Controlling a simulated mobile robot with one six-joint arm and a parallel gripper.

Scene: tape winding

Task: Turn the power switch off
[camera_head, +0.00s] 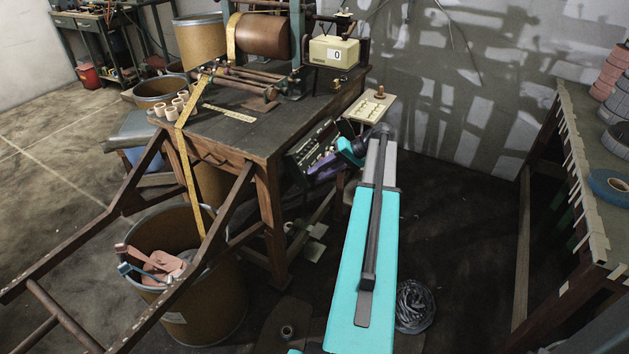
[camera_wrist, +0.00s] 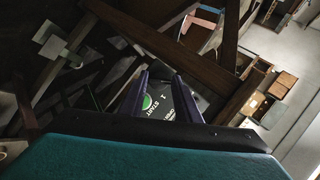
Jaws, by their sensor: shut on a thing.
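The dark control panel (camera_head: 303,154) hangs at the right front of the wooden machine table, tilted, with several small controls on it. My gripper (camera_head: 318,170) reaches it from the right, its purple fingers at the panel's lower right part. In the wrist view my gripper (camera_wrist: 161,80) has its two purple fingers on either side of a strip of the panel. A green button marked START (camera_wrist: 147,102) shows between them. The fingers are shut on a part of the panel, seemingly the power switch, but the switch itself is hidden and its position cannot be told.
The winding machine's table (camera_head: 240,135) stands just left of the panel, with a counter box (camera_head: 334,51) on top reading 0. A small pale board (camera_head: 370,107) is behind my wrist. A waste drum (camera_head: 185,290) stands front left, a workbench (camera_head: 590,150) at right.

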